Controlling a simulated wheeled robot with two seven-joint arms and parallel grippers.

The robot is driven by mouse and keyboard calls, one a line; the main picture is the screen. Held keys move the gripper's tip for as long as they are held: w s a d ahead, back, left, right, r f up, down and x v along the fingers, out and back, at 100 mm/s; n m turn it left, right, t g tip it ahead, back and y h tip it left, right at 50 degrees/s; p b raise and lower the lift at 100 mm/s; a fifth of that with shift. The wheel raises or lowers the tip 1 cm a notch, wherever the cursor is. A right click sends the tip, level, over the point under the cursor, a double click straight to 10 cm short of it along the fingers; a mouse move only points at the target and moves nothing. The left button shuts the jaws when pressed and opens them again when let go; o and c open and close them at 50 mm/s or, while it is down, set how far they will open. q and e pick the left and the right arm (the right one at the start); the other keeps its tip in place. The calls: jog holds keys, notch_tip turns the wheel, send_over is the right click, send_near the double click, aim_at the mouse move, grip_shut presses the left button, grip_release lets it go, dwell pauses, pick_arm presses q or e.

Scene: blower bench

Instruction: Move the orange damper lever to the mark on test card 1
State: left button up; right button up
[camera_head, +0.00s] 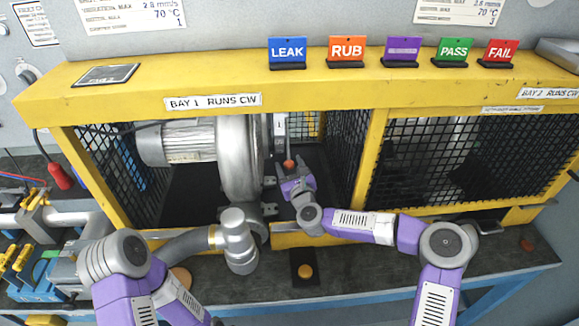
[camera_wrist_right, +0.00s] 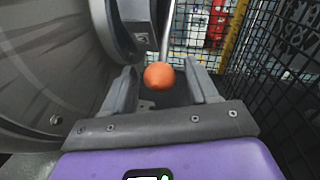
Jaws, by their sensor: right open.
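The orange damper lever knob (camera_wrist_right: 158,76) sits between the two open fingers of my right gripper (camera_wrist_right: 164,88) in the right wrist view, with a gap on each side. Its thin metal rod runs up and away. In the head view the knob (camera_head: 289,164) shows just beyond my right gripper (camera_head: 295,175), beside the silver blower housing (camera_head: 238,150). Test card 1 (camera_head: 130,14) hangs on the back wall at the top left; its lever mark cannot be made out.
A yellow frame (camera_head: 200,84) with black mesh guards surrounds the bay. Mesh (camera_wrist_right: 275,60) stands close to the right of my right gripper. The blower housing is close on its left. Several coloured signs, including RUB (camera_head: 347,49), stand on the top beam.

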jog(key=shift+w, duration=0.25)
grip_shut()
jog(key=shift+a, duration=0.1)
